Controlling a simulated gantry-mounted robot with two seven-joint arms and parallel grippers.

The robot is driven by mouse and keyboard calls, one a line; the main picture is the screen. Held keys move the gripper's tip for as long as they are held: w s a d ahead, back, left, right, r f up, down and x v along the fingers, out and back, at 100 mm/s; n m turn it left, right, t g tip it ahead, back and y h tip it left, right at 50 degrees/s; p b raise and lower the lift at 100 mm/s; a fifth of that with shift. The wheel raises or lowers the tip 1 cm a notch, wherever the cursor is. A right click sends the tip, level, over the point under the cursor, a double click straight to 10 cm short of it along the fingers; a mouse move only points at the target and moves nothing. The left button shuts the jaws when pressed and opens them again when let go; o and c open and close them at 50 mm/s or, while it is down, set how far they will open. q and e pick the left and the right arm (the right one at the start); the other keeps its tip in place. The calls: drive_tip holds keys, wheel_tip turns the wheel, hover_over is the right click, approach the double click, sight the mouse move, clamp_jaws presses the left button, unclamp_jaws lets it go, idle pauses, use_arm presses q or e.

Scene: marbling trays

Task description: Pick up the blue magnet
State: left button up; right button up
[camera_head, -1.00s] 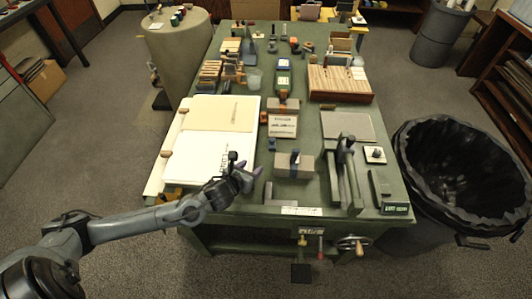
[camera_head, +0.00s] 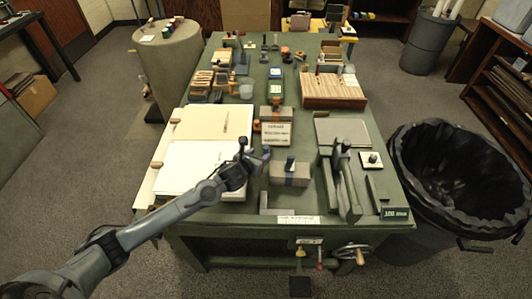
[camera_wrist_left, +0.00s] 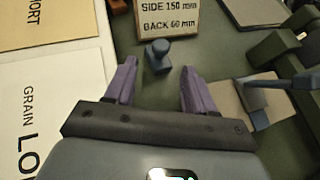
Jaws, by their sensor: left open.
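The blue magnet (camera_wrist_left: 158,56) is a small blue knob-topped piece standing on the green bench top, just below a lettered sign in the left wrist view. It also shows in the head view (camera_head: 266,152), small and close to my left gripper (camera_head: 256,161). My left gripper's purple fingers (camera_wrist_left: 156,80) are open and empty. The magnet lies ahead, between the lines of the two fingers, near their tips and apart from both. My right gripper is not in view.
A grey block with a blue band and peg (camera_head: 290,175) stands right of the gripper. White sheets (camera_head: 195,168) lie on the left. A lettered sign (camera_head: 276,133) stands behind the magnet. A dark clamp-like fixture (camera_head: 345,185) and a lined bin (camera_head: 455,165) are further right.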

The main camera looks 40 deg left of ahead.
sight(266, 147)
use_arm(q)
drive_tip(key=shift+w+a, duration=0.2)
drive_tip(key=shift+w, duration=0.35)
drive_tip(key=shift+r+b+x, duration=0.15)
drive_tip(key=shift+b+x, duration=0.15)
drive_tip(key=shift+x, duration=0.7)
drive_tip(key=shift+r+b+x, duration=0.1)
drive_tip(key=shift+b+x, duration=0.2)
drive_tip(key=shift+x, duration=0.7)
drive_tip(key=shift+w, duration=0.15)
drive_tip(key=shift+c, duration=0.4)
clamp_jaws()
